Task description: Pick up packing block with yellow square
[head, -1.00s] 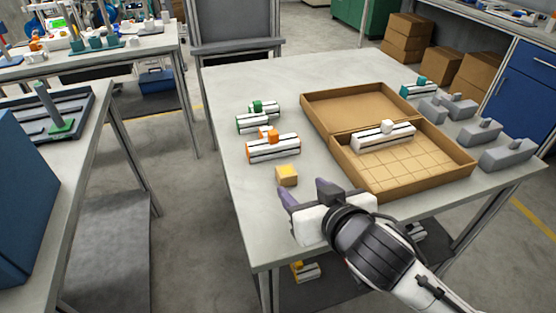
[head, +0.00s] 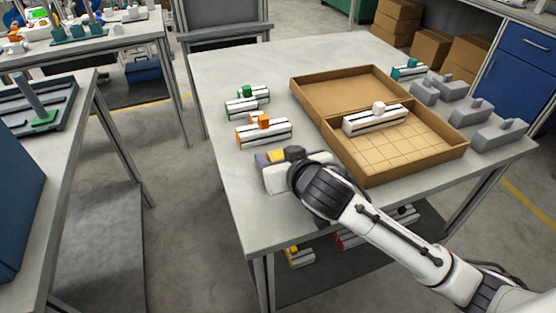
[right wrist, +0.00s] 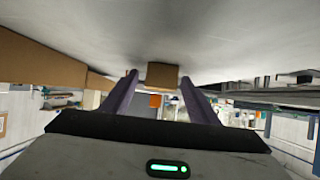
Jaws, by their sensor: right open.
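The packing block with the yellow square (head: 276,154) sits on the grey table, left of the open cardboard box. In the head view only a bit of its yellow top shows between my right gripper's fingers. In the right wrist view the brown block (right wrist: 162,75) appears between the two purple fingertips, with gaps on both sides. My right gripper (head: 278,156) is open and low over the table at the block, not closed on it. My left gripper is not in view.
An orange-topped white block (head: 264,131) and green-topped ones (head: 247,99) lie behind the gripper. The cardboard box (head: 395,175) stands to the right, a white block (head: 375,119) in it. Several grey blocks (head: 469,112) line the right edge. The near left table surface is clear.

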